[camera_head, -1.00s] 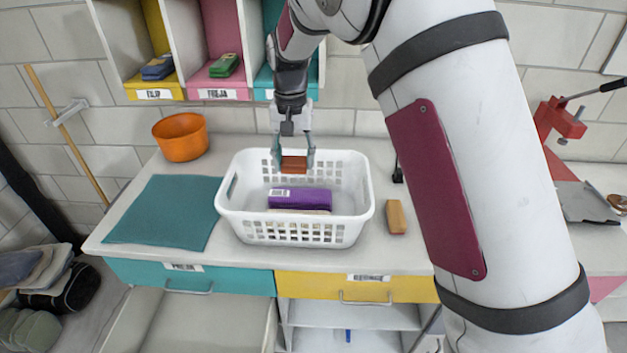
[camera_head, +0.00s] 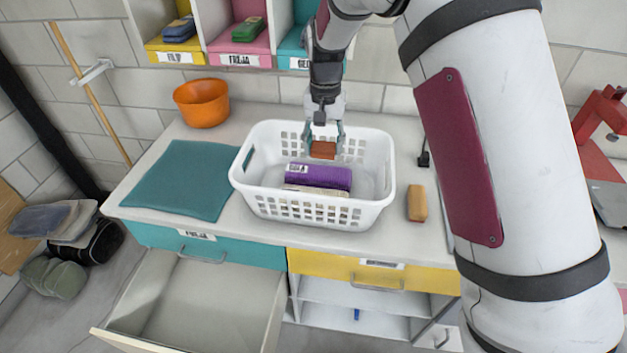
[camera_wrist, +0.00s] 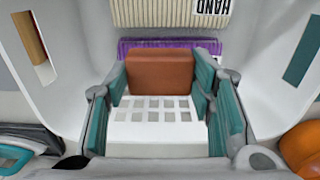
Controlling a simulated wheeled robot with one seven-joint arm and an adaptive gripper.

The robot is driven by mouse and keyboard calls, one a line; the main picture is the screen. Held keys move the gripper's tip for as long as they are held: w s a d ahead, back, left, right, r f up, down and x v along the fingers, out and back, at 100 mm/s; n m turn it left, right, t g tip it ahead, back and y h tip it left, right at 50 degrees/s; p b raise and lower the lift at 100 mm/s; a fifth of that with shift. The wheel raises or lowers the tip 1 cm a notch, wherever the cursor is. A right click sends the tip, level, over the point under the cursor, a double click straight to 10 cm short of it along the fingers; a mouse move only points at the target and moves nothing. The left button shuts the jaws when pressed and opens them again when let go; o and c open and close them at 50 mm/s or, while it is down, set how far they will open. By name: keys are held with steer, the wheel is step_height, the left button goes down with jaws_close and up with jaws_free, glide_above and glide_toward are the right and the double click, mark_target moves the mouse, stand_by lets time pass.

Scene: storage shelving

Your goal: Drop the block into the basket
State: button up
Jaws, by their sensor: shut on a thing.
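An orange-brown block (camera_head: 323,150) is held between the fingers of my gripper (camera_head: 324,147), which is shut on it. In the wrist view the block (camera_wrist: 160,72) sits between the two teal finger pads of my gripper (camera_wrist: 162,85). The white basket (camera_head: 262,207) stands on the counter, and the block is over its inside, toward the back wall. Inside the basket lie a purple item (camera_head: 322,177) and a cream ribbed item with a label, seen in the wrist view (camera_wrist: 160,12).
An orange bowl (camera_head: 201,105) stands left of the basket, behind a teal mat (camera_head: 180,180). A tan-orange block (camera_head: 417,203) lies right of the basket. Cubbies hang above. An open drawer (camera_head: 190,300) juts out below the counter.

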steer(key=o, duration=1.1)
steer(key=shift+o, duration=0.2)
step_height(320, 180, up, 12)
